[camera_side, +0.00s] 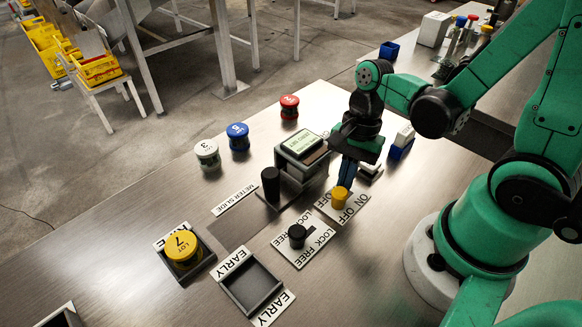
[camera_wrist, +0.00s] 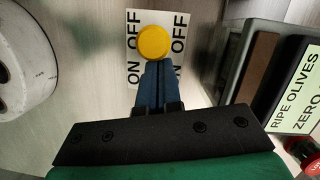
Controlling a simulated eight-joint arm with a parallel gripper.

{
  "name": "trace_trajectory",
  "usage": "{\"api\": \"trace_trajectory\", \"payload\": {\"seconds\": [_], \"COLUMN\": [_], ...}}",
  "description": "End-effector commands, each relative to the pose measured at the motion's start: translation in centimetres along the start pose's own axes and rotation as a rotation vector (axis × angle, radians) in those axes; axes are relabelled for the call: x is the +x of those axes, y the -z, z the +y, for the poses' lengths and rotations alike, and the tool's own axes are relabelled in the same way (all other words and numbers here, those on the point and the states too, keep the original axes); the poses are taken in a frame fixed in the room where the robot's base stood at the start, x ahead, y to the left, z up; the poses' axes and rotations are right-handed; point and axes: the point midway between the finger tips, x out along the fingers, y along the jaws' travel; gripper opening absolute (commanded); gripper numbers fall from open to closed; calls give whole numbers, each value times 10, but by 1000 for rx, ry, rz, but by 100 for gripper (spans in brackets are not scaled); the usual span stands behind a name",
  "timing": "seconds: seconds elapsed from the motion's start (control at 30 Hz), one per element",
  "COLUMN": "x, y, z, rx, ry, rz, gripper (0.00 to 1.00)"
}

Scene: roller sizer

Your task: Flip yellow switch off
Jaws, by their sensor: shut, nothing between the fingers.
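The yellow switch (camera_side: 341,198) is a round-topped knob on a white plate marked ON and OFF (camera_side: 352,208). In the wrist view the knob (camera_wrist: 154,43) stands between the two OFF words; the ON end of the plate is partly hidden by my fingers. My gripper (camera_side: 346,183) is shut and empty, pointing down at the ON side of the knob. Its blue fingertips (camera_wrist: 158,68) are right up against or just beside the knob; I cannot tell whether they touch.
A black knob (camera_side: 297,236) on a LOCK/FREE plate and a dark meter slide post (camera_side: 271,185) stand close by. A display box (camera_side: 301,152) is just behind. A yellow-lidded jar (camera_side: 183,246) sits in a tray at left; an empty tray (camera_side: 250,284) lies in front.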

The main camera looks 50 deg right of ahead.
Motion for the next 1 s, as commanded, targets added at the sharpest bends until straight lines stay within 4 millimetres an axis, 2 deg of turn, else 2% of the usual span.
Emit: {"api": "trace_trajectory", "payload": {"seconds": [0.2, 0.37, 1.0], "x": [-2, -13, -90], "y": [-1, 0, 0], "z": [0, 0, 0], "rx": [-1, 0, 1], "ry": [0, 0, 0], "rz": [-3, -3, 0], "gripper": [0, 0, 0]}}
